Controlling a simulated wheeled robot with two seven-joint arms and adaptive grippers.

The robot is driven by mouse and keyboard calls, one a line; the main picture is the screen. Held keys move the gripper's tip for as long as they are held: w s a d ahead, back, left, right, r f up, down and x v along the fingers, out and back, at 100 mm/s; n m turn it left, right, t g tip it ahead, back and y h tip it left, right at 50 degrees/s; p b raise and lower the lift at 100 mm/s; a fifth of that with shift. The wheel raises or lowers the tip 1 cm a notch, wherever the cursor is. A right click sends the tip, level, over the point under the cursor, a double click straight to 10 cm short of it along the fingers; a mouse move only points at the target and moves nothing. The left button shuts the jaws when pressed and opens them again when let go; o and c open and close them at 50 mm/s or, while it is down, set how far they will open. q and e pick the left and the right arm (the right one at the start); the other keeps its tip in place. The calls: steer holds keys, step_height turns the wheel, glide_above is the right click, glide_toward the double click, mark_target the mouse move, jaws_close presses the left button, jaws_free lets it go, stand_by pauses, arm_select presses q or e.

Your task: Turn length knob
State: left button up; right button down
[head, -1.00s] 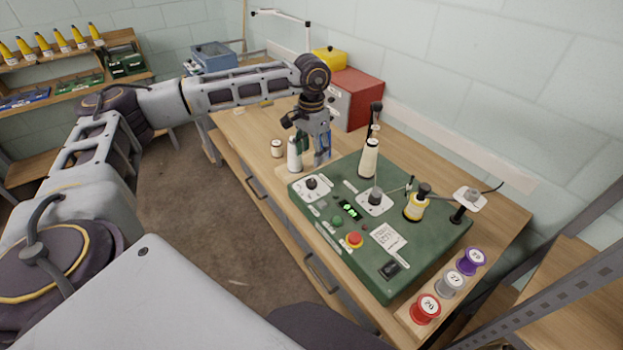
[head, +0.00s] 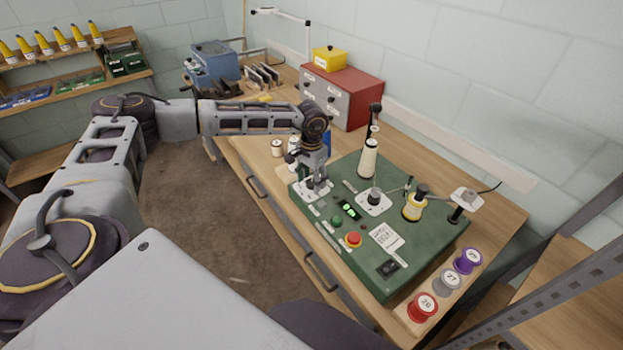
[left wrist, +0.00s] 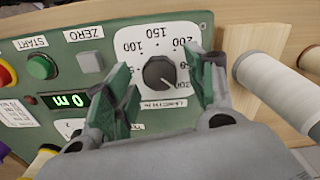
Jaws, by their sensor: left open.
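The length knob (left wrist: 160,73) is dark and round with a pale pointer line. It sits on a white dial plate (left wrist: 130,42) marked with numbers such as 100, 150 and 200. The plate is on the green machine (head: 350,240), at its far left corner in the head view. My left gripper (left wrist: 163,85) is open, with one green-padded finger on each side of the knob. I cannot tell whether the fingers touch it. In the head view my left gripper (head: 316,184) points down over the dial and hides the knob. My right gripper is not in view.
A display (left wrist: 70,101) reads 0 m, near the green START button (left wrist: 41,66) and the grey ZERO button (left wrist: 90,62). A white spool (left wrist: 268,80) stands close beside the gripper. A red stop button (head: 354,239) and thread cones are on the machine.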

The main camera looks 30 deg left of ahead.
arm_select(q)
steer(key=shift+f, duration=0.1)
steer(key=shift+c, duration=0.3)
steer(key=c, duration=1)
